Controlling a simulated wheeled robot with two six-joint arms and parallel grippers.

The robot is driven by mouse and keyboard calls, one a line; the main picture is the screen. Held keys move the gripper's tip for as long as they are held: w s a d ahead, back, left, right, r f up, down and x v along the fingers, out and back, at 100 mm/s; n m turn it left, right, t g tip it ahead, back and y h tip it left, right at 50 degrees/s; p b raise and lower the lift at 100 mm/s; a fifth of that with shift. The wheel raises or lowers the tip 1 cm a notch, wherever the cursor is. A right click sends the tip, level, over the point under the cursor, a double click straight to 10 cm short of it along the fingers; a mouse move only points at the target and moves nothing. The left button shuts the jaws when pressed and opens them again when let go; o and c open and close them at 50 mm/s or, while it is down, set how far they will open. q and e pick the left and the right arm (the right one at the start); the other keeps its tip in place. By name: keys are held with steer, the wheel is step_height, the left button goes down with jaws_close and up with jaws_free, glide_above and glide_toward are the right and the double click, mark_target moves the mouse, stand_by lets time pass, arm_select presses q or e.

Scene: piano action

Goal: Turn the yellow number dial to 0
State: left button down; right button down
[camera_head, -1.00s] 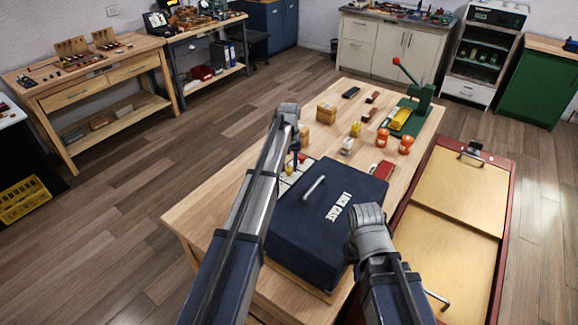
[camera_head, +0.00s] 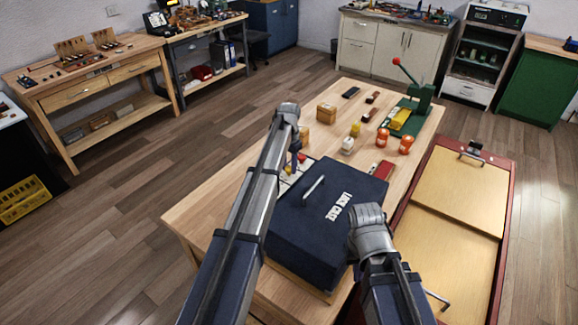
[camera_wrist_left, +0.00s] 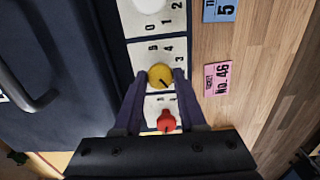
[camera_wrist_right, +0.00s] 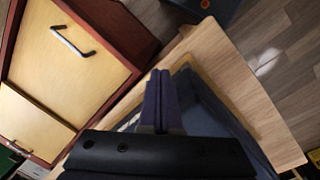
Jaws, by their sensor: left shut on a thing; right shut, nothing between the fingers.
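The yellow number dial (camera_wrist_left: 160,76) is a round knob on a white panel (camera_wrist_left: 136,52) beside the dark blue case. In the left wrist view a dark pointer line on it points toward the lower right; I cannot tell which number it marks. Digits such as 5, 4 and 3 show near its top and right. My left gripper (camera_wrist_left: 158,84) is shut on the dial, one finger on each side. In the head view my left gripper (camera_head: 295,158) reaches down at the case's far left edge. My right gripper (camera_wrist_right: 160,86) is shut and empty above the case.
A red knob (camera_wrist_left: 166,121) and a white knob (camera_wrist_left: 150,4) sit on the same strip. The dark blue case (camera_head: 325,225) with a grey handle fills the near table. Pink and blue tickets lie beside the panel. A red-edged cart (camera_head: 455,225) stands at the right.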

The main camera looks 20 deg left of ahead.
mark_target(289, 168)
arm_select(q)
steer(key=m, duration=0.4)
steer(key=shift+m, duration=2.2)
steer(key=shift+c, duration=2.3)
jaws_free()
steer(key=shift+r, duration=0.15)
step_height(289, 168, up, 8)
steer(key=p, duration=0.8)
steer(key=shift+f, duration=0.2)
